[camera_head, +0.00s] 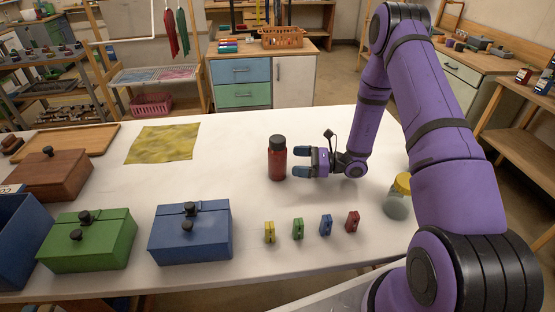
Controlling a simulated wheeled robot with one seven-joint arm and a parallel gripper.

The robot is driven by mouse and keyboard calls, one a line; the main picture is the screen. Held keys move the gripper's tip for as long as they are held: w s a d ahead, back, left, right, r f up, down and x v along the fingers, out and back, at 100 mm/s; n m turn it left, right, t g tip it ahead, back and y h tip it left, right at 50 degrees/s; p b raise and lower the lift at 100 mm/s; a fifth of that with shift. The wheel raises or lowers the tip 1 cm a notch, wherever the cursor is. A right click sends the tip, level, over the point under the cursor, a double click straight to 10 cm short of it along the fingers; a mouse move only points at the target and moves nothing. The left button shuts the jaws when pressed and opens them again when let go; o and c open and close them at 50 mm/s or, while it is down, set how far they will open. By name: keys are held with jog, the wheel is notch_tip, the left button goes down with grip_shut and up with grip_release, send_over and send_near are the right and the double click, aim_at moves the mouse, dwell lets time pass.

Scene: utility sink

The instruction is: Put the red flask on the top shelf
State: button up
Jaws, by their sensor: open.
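The red flask (277,160) has a dark cap and stands upright on the white table, a little right of the middle. My gripper (302,163) is low over the table just to the right of the flask. Its blue-tipped fingers point left toward the flask and are open, with nothing seen between them. A small gap seems to lie between the fingertips and the flask, but I cannot tell exactly. A metal shelf rack (45,88) with several levels stands at the far left; I cannot tell whether it holds the top shelf of the task.
Several small coloured clips (325,225) lie in front of my gripper. A yellow-lidded jar (398,198) stands beside my arm. A blue box (190,240), a green box (88,245) and a brown box (52,177) fill the left side. A yellow cloth (163,143) lies behind them.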

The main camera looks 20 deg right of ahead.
aim_at(278, 160)
jog(key=shift+s+x, duration=0.2)
jog(key=shift+x, duration=3.2)
jog(key=shift+a, duration=0.15)
jog(key=c, duration=1.3)
